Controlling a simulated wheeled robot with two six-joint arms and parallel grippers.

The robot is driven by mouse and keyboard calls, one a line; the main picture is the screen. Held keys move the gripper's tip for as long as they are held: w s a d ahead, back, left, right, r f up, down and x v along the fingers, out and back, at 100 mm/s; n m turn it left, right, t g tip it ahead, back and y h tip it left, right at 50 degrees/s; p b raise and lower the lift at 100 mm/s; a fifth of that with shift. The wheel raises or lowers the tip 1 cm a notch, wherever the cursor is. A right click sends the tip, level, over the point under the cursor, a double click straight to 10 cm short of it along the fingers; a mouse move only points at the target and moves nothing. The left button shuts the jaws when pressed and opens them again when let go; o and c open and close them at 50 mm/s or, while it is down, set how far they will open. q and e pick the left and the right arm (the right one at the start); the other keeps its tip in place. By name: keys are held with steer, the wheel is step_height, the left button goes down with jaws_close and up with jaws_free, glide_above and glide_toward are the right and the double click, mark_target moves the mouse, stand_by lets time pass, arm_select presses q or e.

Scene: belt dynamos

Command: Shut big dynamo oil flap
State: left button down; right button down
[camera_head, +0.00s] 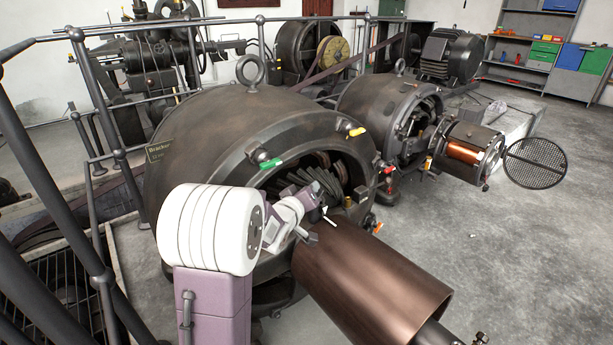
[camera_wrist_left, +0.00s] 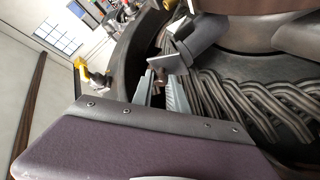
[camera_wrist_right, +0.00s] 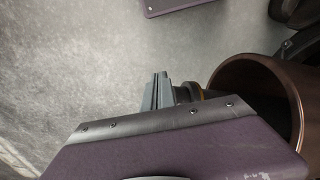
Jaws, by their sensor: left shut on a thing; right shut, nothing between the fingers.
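The big dynamo (camera_head: 200,125) is a dark rounded housing with an open front and coiled windings (camera_wrist_left: 265,105) inside. My left gripper (camera_wrist_left: 160,77) is at this opening, shut on a small dark grey flat piece (camera_wrist_left: 171,62). This piece appears to be the oil flap, but its hinge and how far it stands open cannot be told. In the head view my left wrist hides part of the opening. My right gripper (camera_wrist_right: 161,84) is shut and empty over the floor, beside the bronze-brown cylinder (camera_wrist_right: 235,72); I cannot pick it out in the head view.
The same cylinder (camera_head: 375,275) juts from the big dynamo's front. A smaller dynamo (camera_head: 385,110) stands behind right, with a copper-wound part (camera_head: 462,150) and a round mesh screen (camera_head: 535,163). Railings (camera_head: 95,95) run along the left. The concrete floor (camera_head: 510,250) at right is clear.

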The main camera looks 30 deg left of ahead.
mark_target(320, 189)
arm_select(q)
steer(key=g+p, duration=0.1)
steer(key=p, duration=0.3)
steer(key=w+m+g+p, duration=0.1)
steer(key=g+p, duration=0.1)
steer(key=p, duration=0.2)
steer(key=w+d+r+m+g+p, duration=0.1)
steer(key=p, duration=0.3)
steer(key=shift+g+y, duration=0.3)
steer(key=g+p, duration=0.1)
steer(key=p, duration=0.6)
steer(key=w+f+g+p, duration=0.1)
steer(key=p, duration=0.5)
steer(key=m+g+y+p, duration=0.1)
steer(key=p, duration=0.6)
steer(key=shift+w+d+f+g+p, duration=0.15)
steer(key=shift+d+f+g+p, duration=0.15)
steer(key=shift+g+p, duration=0.1)
steer(key=shift+f+p, duration=0.3)
steer(key=shift+p, duration=0.2)
steer(key=c, duration=1.3)
jaws_free()
steer(key=shift+w, duration=0.1)
steer(key=p+v, duration=0.1)
steer(key=v, duration=0.8)
